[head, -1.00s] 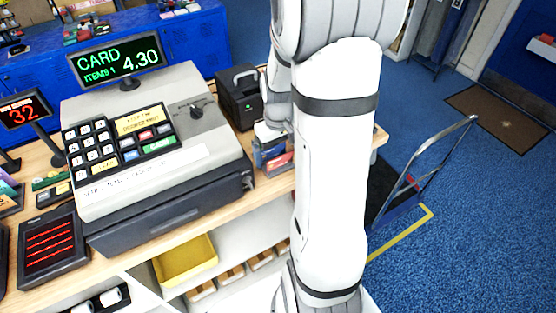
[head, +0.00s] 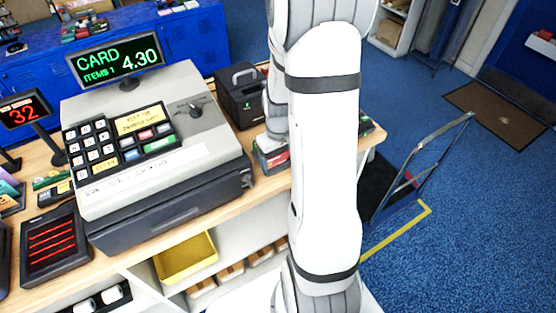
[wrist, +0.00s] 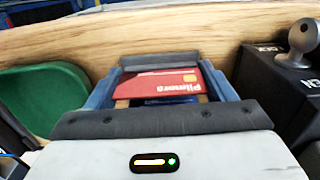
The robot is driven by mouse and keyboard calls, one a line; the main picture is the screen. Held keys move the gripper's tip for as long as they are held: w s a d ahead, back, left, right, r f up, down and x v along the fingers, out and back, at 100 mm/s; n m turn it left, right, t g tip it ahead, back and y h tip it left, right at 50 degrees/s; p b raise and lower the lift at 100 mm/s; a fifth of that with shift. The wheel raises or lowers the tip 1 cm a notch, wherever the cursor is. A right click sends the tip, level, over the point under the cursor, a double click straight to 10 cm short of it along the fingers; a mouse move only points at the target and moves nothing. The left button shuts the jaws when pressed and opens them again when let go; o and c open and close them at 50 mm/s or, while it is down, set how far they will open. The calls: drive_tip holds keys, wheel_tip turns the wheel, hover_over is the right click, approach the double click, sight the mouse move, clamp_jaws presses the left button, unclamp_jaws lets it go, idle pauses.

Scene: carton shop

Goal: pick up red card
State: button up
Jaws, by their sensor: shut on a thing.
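The red card (wrist: 172,84) shows in the wrist view with white lettering and a small gold chip patch, lying between my gripper's jaws. My gripper (wrist: 162,92) is shut on it. A dark blue patch is just below the card; I cannot tell what it is. In the head view my gripper (head: 276,141) is low over the counter, right of the cash register, among small red and dark items (head: 270,157). My arm hides part of that spot, and I cannot pick out the card there.
The cash register (head: 150,150) stands close on the left, its display reading CARD 4.30. A black box (head: 240,97) is behind. In the wrist view a green object (wrist: 38,105) is left and a dark box (wrist: 275,90) right. A hand cart (head: 420,165) stands on the floor.

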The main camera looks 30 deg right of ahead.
drive_tip(key=shift+c, duration=1.4)
drive_tip(key=shift+r, duration=0.15)
wheel_tip(320, 180, up, 10)
drive_tip(key=shift+f+b, duration=0.1)
drive_tip(key=shift+b, duration=0.5)
drive_tip(key=o, duration=0.4)
drive_tip(key=shift+c, duration=0.6)
drive_tip(key=shift+f, duration=0.1)
